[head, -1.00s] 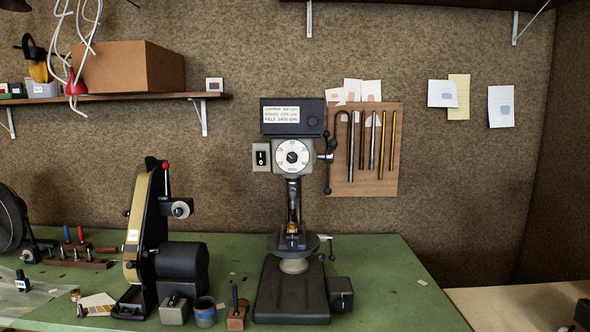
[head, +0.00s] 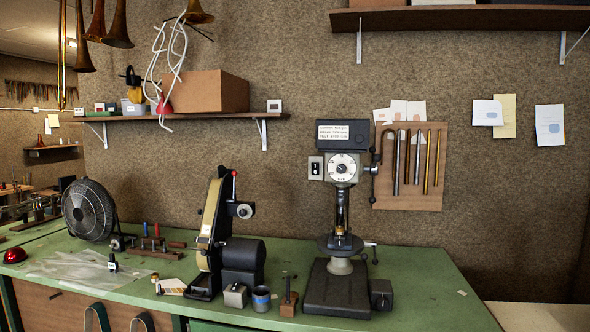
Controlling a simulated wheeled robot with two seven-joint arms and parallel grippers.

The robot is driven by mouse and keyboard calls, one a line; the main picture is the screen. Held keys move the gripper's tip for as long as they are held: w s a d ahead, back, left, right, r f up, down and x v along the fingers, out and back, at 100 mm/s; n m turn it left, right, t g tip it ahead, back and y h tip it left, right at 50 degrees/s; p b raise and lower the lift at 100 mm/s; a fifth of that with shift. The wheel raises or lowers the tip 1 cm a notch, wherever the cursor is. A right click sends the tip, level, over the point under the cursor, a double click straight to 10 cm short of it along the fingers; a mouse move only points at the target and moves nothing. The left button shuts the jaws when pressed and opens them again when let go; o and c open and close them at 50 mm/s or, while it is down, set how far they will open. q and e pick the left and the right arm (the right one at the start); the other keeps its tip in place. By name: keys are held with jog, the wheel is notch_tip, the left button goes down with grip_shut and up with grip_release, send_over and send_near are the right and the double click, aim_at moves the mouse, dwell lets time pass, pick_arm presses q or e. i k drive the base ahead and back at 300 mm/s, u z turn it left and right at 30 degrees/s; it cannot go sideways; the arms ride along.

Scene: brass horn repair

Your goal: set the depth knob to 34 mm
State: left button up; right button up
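The drill press (head: 340,225) stands on the green bench. Its round white dial (head: 342,168), with a dark knob at its centre, is on the front of the head. The dial's numbers are too small to read from here. A label plate (head: 334,132) is on the dark top housing. A switch box (head: 315,168) sits left of the dial, and a feed lever (head: 375,170) is at its right. Neither of my grippers shows in the head view.
A belt sander (head: 215,235) stands left of the press, with small pots and blocks between them. A fan (head: 89,210) is at the far left of the green bench (head: 430,290). A tool board (head: 411,190) hangs behind right. The bench's right end is mostly clear.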

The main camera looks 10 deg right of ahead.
aim_at(342, 168)
jog(key=u, duration=0.55)
jog(key=i, duration=0.85)
jog(key=u, duration=0.15)
